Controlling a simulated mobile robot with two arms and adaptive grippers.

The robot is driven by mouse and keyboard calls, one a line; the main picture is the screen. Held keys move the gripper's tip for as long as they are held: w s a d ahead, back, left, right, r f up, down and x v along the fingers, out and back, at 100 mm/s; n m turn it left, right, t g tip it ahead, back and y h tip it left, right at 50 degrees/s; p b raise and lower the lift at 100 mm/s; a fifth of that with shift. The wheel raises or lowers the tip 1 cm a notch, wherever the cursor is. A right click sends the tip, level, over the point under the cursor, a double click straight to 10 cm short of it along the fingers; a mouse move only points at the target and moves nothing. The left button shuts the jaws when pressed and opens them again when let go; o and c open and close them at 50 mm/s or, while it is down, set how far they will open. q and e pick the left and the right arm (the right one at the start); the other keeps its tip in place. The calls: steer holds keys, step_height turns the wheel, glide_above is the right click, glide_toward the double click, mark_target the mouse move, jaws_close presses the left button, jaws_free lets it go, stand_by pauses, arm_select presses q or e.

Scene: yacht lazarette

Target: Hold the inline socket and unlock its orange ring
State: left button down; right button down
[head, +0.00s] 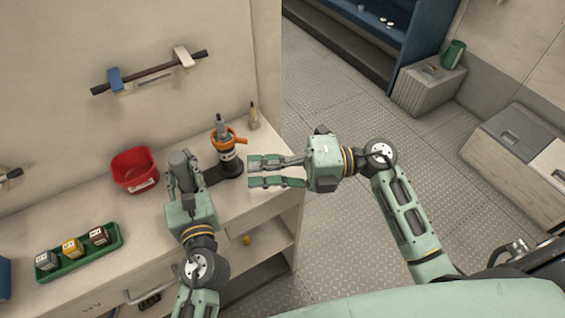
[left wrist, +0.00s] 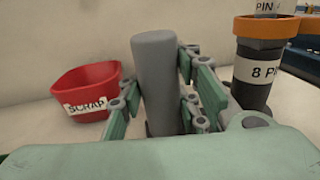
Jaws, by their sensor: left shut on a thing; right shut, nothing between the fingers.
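The inline socket (head: 229,163) stands upright on the bench, dark with a white label; the left wrist view shows it at the right (left wrist: 258,72), its label partly hidden. Its orange ring (head: 228,141) has a lug pointing right. A grey plug (head: 221,125) rises from the ring. My left gripper (head: 183,178) is shut on an upright grey cylinder (left wrist: 157,75), left of the socket. A dark arm (head: 214,174) runs from the socket's foot towards this cylinder; their join is hidden. My right gripper (head: 251,172) is shut and empty, right of the socket and apart from it.
A red scrap bin (head: 134,171) stands left of the cylinder. A green tray (head: 80,253) with 3 small blocks lies front left. A small pointed tan item (head: 253,116) stands behind the socket. A rail (head: 150,74) is on the wall. The bench's right edge lies under my right gripper.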

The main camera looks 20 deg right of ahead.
steer(key=w, duration=0.4)
steer(key=shift+a, duration=0.4)
steer(key=shift+w+f+n+g, duration=0.1)
steer(key=shift+w+n+g, duration=0.05)
steer(key=shift+n+g, duration=0.8)
steer(key=shift+g, duration=0.65)
